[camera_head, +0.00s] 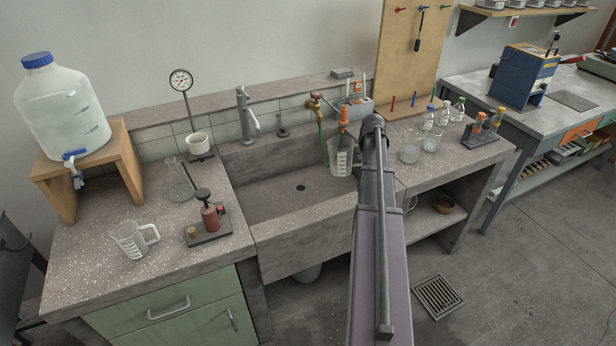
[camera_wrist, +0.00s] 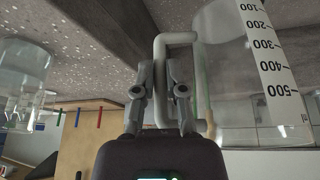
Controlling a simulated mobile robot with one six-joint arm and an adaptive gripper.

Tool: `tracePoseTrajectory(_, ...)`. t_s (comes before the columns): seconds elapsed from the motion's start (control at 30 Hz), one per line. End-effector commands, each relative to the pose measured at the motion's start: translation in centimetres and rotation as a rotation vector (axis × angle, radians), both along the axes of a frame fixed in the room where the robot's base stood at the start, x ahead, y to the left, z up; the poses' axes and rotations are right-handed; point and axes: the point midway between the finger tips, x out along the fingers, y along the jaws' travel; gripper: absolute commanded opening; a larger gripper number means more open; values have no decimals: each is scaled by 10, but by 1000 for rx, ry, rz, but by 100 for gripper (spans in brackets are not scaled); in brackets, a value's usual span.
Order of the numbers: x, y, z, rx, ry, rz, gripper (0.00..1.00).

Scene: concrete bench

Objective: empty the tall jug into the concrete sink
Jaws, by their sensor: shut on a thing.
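The tall jug (camera_head: 343,158) is clear, with dark scale marks. It is near the right end of the concrete sink (camera_head: 290,215) and looks roughly upright and raised. My gripper (camera_wrist: 160,92) is shut on the jug's pale handle in the wrist view. In that upside-down view the jug's clear wall (camera_wrist: 222,70) and its white scale strip stand beside the fingers. In the head view my arm hides the gripper. I cannot tell how much liquid is in the jug. The sink's drain hole shows in its floor.
A tap (camera_head: 247,115) and a red-handled tap with a green hose (camera_head: 321,130) stand behind the sink. A second, shorter jug (camera_head: 134,238) and a flask (camera_head: 180,180) are on the left counter. Beakers (camera_head: 410,150) and bottles stand to the right.

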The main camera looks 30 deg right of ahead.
Motion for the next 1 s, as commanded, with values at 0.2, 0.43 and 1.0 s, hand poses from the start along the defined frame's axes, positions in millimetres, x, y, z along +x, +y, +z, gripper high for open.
tracePoseTrajectory(0.2,1,0,-8,57,-43,6,0)
tracePoseTrajectory(0.43,2,1,-6,55,-41,7,0)
tracePoseTrajectory(1.0,2,2,23,54,-40,7,0)
